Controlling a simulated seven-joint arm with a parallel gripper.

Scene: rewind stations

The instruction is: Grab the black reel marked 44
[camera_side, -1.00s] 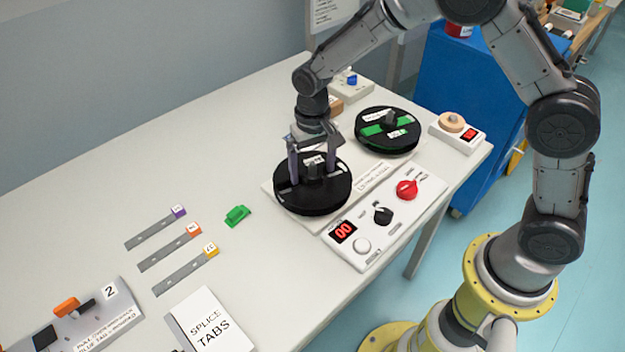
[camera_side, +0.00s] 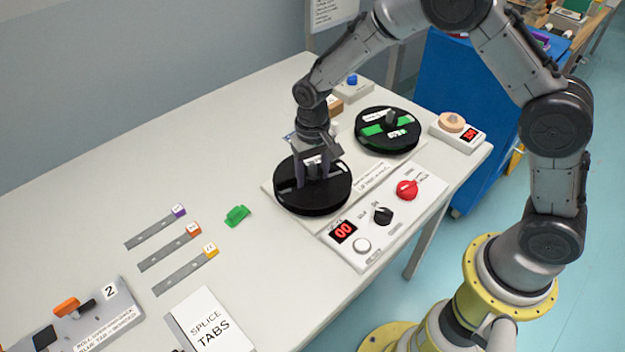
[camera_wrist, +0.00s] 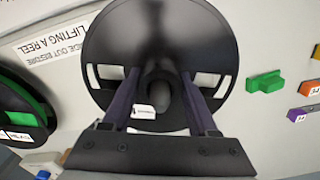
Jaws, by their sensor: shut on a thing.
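A black reel (camera_side: 300,201) lies flat on the white rewind station at the middle of the table. It also fills the top of the wrist view (camera_wrist: 160,45). A small white label shows on it, but I cannot read its number. My gripper (camera_side: 313,182) points straight down over the reel's middle, and its fingers are shut on the reel's central hub. In the wrist view my gripper (camera_wrist: 161,95) has one finger on each side of the rounded dark hub. A second black reel with green (camera_side: 388,131) sits behind and to the right.
A control panel (camera_side: 385,218) with a red knob, a black knob and a display reading 00 is at the front. A green clip (camera_side: 237,215), several grey strips and a splice tabs card (camera_side: 212,322) lie left. A blue cabinet (camera_side: 470,110) stands behind the table.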

